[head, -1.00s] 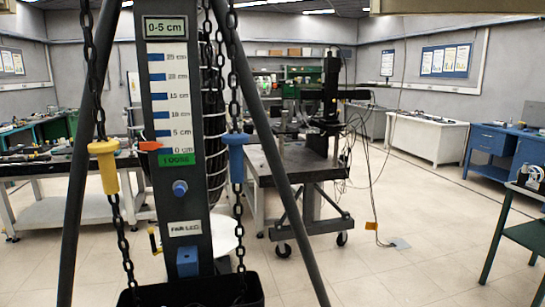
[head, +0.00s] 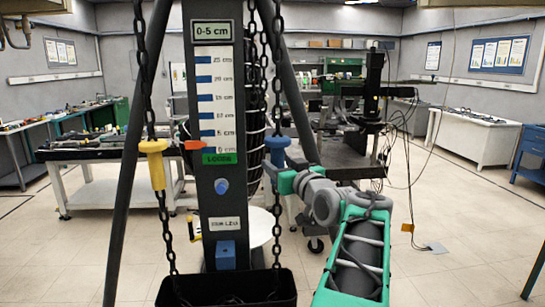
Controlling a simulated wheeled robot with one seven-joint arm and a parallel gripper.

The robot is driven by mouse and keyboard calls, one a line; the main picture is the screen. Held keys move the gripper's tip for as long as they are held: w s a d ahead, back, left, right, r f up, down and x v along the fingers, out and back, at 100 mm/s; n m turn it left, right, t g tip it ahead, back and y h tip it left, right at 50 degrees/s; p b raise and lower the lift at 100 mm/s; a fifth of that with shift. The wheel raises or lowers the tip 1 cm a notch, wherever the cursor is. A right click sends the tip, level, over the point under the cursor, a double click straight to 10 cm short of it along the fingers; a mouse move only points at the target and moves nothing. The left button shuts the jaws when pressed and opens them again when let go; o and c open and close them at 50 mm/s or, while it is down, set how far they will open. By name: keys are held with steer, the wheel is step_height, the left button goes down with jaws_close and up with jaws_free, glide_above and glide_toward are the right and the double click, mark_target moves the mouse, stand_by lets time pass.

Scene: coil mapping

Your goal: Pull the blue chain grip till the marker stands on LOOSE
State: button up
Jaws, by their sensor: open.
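The blue chain grip (head: 277,146) hangs on the chain right of the dark column (head: 222,105). My gripper (head: 272,170), with teal parts behind it, is open at the lower part of the blue grip; I cannot tell if it touches. The orange marker (head: 194,145) points at the scale (head: 217,95) between 0 and 5 cm, nearer 0. It stands just above the level of the green LOOSE label (head: 219,158). A plate above reads 0-5 cm (head: 212,30).
A yellow chain grip (head: 153,162) hangs on the left chain. A black bin (head: 225,288) stands below, with the chains running into it. Dark tripod legs (head: 135,150) flank the column. A bench with equipment (head: 350,155) stands behind on the right.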

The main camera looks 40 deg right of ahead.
mark_target(273, 159)
steer(key=p+x, duration=0.1)
steer(key=x, duration=0.3)
steer(key=shift+w+d, duration=0.1)
steer(key=shift+w, duration=0.25)
steer(key=shift+c, duration=0.4)
jaws_close()
stand_by(0.6)
